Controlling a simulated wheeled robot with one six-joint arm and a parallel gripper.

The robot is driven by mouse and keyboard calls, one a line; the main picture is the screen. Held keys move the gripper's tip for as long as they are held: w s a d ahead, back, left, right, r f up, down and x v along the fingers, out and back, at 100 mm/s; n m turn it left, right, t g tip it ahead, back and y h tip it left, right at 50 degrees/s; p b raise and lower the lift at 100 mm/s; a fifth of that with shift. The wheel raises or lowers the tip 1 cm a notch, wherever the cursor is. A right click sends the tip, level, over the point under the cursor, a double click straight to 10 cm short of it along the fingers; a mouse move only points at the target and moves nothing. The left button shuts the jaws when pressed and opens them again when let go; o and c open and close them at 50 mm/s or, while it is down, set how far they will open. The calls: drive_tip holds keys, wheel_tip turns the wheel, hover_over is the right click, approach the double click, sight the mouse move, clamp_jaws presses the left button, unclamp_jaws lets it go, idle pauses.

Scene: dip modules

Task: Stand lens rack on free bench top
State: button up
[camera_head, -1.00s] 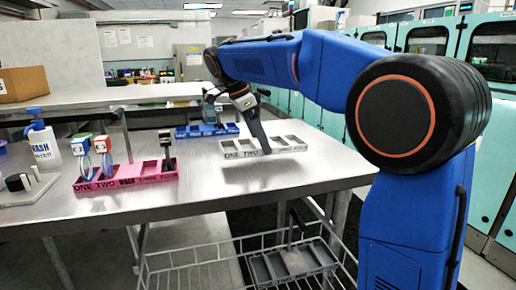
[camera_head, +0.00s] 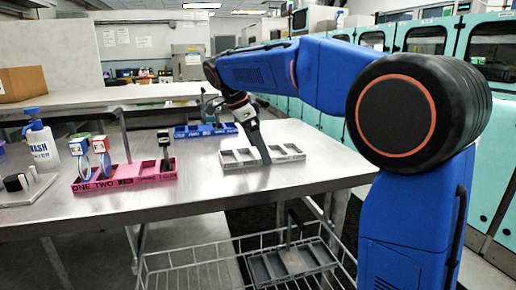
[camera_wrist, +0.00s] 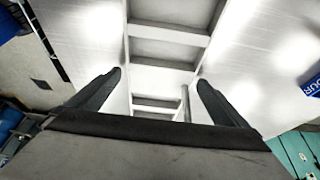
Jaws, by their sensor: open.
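The pale grey lens rack (camera_head: 287,156), with several empty compartments, sits flat on the metal bench top (camera_head: 215,184). My gripper (camera_head: 265,160) comes down at a tilt over the rack's middle. In the wrist view my gripper (camera_wrist: 160,82) has its two dark fingers spread apart, with the rack (camera_wrist: 168,32) running away between and beyond them. The fingertips are close to the rack; I cannot tell whether they touch it.
A pink rack (camera_head: 125,181) holding several upright items stands to the left. A blue rack (camera_head: 205,131) is behind. A wash bottle (camera_head: 42,148) stands at the left. A wire basket (camera_head: 195,272) with a grey rack (camera_head: 290,262) is below the bench. Bench around the pale rack is clear.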

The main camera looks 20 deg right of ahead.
drive_tip(key=v, duration=1.2)
